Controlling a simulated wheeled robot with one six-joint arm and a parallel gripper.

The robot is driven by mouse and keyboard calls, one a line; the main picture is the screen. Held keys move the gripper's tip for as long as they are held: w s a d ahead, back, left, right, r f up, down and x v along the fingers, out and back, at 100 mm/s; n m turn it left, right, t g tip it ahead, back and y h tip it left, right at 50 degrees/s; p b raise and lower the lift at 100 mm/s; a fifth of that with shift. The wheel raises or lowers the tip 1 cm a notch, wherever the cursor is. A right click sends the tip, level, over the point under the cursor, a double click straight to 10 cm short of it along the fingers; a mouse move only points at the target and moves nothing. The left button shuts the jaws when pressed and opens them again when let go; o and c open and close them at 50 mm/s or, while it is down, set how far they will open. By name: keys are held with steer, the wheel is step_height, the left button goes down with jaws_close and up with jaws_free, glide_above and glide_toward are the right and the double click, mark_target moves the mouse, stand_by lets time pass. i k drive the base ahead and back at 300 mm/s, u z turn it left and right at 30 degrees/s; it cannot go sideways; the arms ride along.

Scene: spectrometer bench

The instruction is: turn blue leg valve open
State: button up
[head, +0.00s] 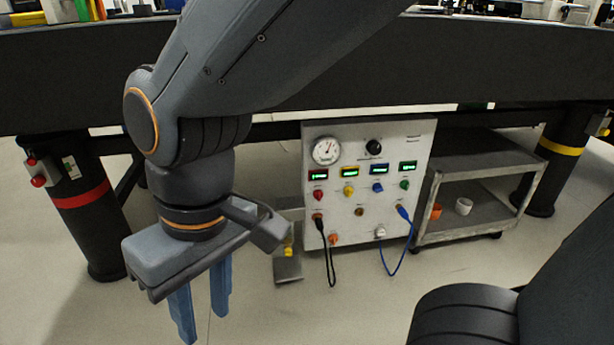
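A white control panel (345,222) stands under the bench and carries a row of small coloured valve knobs. The blue knob (377,187) is in that row, right of the yellow knob (348,190) and left of the green knob (404,185). Its exact turn angle is too small to read. A red knob (318,194) is at the row's left end. My gripper (203,326) points down at the lower left, in front of and left of the panel, apart from it. Its two blue fingers are spread with nothing between them.
A gauge (326,151), a black dial (373,146) and lit displays sit above the knobs. A black cable (329,255) and a blue cable (395,262) hang below. A grey cart (478,196) stands at right. Bench legs have red (80,195) and yellow (561,147) bands.

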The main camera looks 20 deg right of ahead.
mark_target(377, 187)
steer(key=u, duration=1)
steer(key=k, duration=0.9)
steer(key=z, duration=1.9)
